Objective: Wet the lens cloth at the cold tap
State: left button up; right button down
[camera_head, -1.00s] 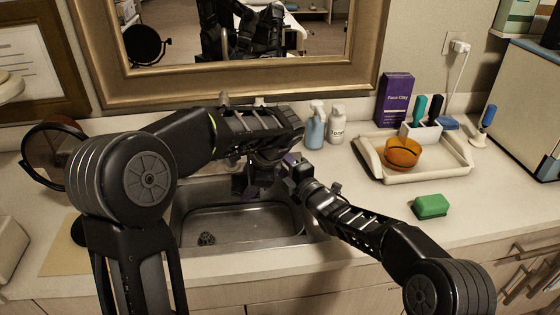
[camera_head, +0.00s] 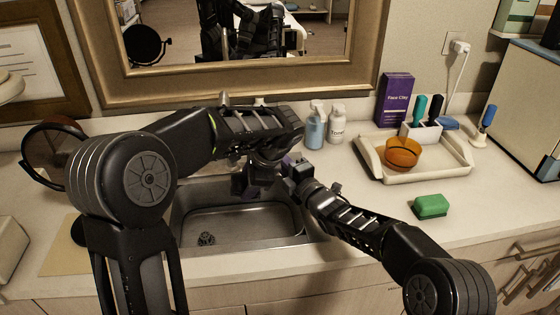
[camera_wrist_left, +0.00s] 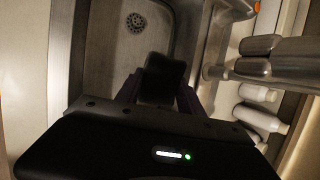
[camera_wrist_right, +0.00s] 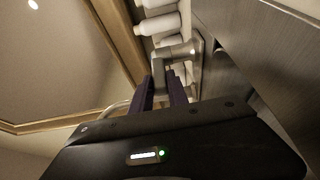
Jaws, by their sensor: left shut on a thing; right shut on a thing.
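My left gripper (camera_head: 246,188) hangs over the sink basin (camera_head: 245,226). In the left wrist view, its purple fingers are shut on a dark, flat piece (camera_wrist_left: 162,82), which looks like the lens cloth. In the head view the arm largely hides it. A metal spout (camera_wrist_left: 216,72) is to the right of the dark piece in the left wrist view, apart from it. My right gripper (camera_wrist_right: 163,88) is shut on a metal part of the tap (camera_wrist_right: 178,50), mostly hidden between its fingers. I cannot tell whether water runs.
A blue bottle (camera_head: 315,130) and a white bottle (camera_head: 336,124) stand behind the sink. A round mirror (camera_head: 48,152) stands at left.

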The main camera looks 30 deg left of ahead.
dwell(0.9)
jog(key=n+g, duration=0.1)
jog(key=w+d+n+g+y, duration=0.1)
jog(key=g, duration=0.1)
jog(key=n+g, duration=0.1)
jog(key=shift+w+d+g+y, duration=0.15)
jog(key=shift+w+g+y, duration=0.15)
jog(key=shift+w+y, duration=0.1)
jog(key=shift+s, duration=0.1)
jog(key=c, duration=1.3)
grip_release()
jog(key=shift+d, duration=0.15)
jog(key=v, duration=1.1)
jog(key=shift+s+d, duration=0.1)
jog(key=shift+d, duration=0.2)
jog(key=shift+f, duration=0.1)
